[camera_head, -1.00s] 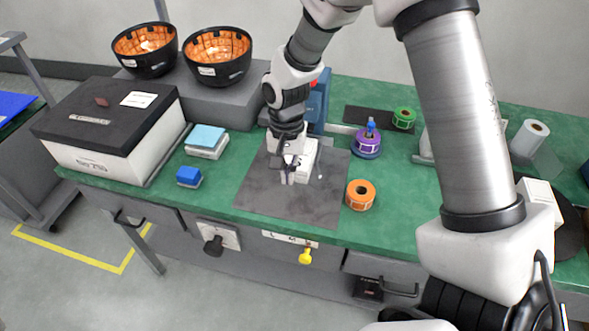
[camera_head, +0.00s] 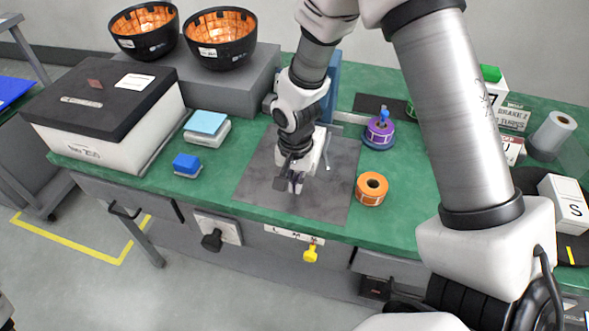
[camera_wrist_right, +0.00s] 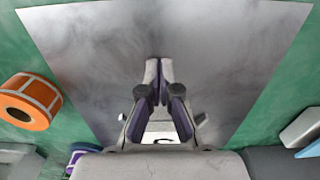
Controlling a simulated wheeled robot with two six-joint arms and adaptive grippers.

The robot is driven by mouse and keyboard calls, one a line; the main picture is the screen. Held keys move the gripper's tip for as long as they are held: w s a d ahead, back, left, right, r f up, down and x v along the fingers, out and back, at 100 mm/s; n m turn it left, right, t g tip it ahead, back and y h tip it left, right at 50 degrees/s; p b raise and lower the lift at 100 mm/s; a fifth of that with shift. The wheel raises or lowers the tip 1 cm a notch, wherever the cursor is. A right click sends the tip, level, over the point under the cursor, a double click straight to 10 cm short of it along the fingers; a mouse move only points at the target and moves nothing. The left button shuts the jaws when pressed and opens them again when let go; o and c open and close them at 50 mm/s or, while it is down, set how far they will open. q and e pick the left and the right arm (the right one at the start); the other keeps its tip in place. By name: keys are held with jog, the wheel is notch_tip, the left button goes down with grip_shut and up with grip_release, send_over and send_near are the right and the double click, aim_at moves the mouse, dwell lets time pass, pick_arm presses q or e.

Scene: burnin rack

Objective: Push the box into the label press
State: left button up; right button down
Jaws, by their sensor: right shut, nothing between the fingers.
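The white box (camera_head: 320,142) is on the grey mat, mostly hidden behind my right gripper. A white face with a dark mark (camera_wrist_right: 160,131) shows between the finger bases in the right wrist view. The label press (camera_head: 334,86) seems to be the blue upright body behind the box, largely covered by my arm. How far the box is inside the press cannot be told. My right gripper (camera_head: 291,186) points down over the mat, in front of the box. Its fingertips (camera_wrist_right: 158,70) are together with nothing between them. My left gripper is not in view.
The grey mat (camera_head: 252,184) has bare room in front. An orange label roll (camera_head: 371,188) stands at its right edge, a purple roll (camera_head: 379,132) behind. A blue block (camera_head: 187,164) and a large black-lidded box (camera_head: 105,100) are left. Two bowls (camera_head: 220,38) stand at the back.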

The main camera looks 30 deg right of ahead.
jog(key=w+d, duration=0.2)
jog(key=shift+w+d, duration=0.2)
jog(key=shift+d, duration=0.15)
jog(key=shift+r, duration=0.1)
jog(key=shift+a, duration=0.1)
jog(key=w+d, duration=0.2)
jog(key=shift+w+d+p, duration=0.15)
jog(key=shift+d+p, duration=0.2)
jog(key=shift+p, duration=0.05)
jog(key=shift+a+r, duration=0.1)
